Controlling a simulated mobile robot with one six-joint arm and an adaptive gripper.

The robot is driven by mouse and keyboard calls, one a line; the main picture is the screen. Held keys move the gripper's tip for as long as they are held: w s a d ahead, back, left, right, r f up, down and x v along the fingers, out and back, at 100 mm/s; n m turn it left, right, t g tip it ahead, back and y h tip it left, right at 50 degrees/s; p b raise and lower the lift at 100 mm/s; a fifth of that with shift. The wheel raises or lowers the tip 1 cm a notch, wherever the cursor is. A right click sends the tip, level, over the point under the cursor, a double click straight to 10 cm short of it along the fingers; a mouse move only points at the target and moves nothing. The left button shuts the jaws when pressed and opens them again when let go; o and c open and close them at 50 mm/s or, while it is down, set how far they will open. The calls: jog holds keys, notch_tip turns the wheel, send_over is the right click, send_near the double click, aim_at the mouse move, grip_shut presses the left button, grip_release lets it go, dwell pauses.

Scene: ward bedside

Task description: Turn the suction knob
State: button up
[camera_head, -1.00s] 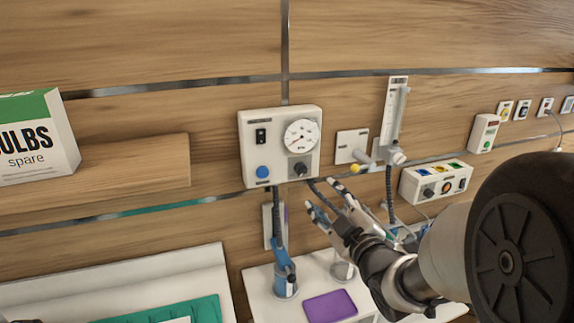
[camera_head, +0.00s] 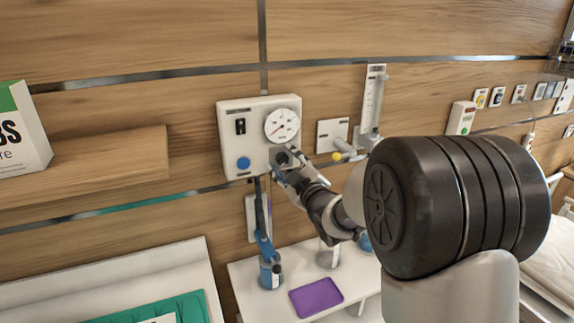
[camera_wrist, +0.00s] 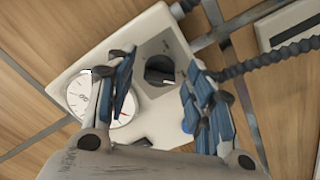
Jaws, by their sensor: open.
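The suction unit (camera_head: 228,123) is a white box on the wood wall panel, with a round dial gauge (camera_head: 282,125), a black rocker switch (camera_head: 240,126) and a blue button (camera_head: 244,163). The dark suction knob (camera_head: 283,158) sits below the gauge. My gripper (camera_head: 287,169) is open at the unit's lower right corner, close to the knob. In the wrist view the black knob (camera_wrist: 160,70) shows between the open fingers (camera_wrist: 158,88), beyond their tips, with no contact seen. The gauge (camera_wrist: 92,98) is partly hidden by the left finger.
A hose with a blue fitting (camera_head: 265,246) hangs below the unit. A flowmeter (camera_head: 371,100) with a yellow knob is to the right. A wooden shelf (camera_head: 110,165) holds a box at left. A purple pad (camera_head: 316,297) lies on the white table below.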

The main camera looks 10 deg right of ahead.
jog(key=shift+c, duration=0.4)
jog(key=c, duration=1)
jog(key=shift+m, duration=0.4)
jog(key=shift+f+m+b, duration=0.1)
jog(key=shift+m+b, duration=0.5)
jog(key=shift+m, duration=0.4)
jog(key=m, duration=0.3)
jog(key=shift+m+b, duration=0.3)
jog(key=m, duration=0.3)
jog(key=shift+a, duration=0.1)
jog(key=shift+m, duration=1.8)
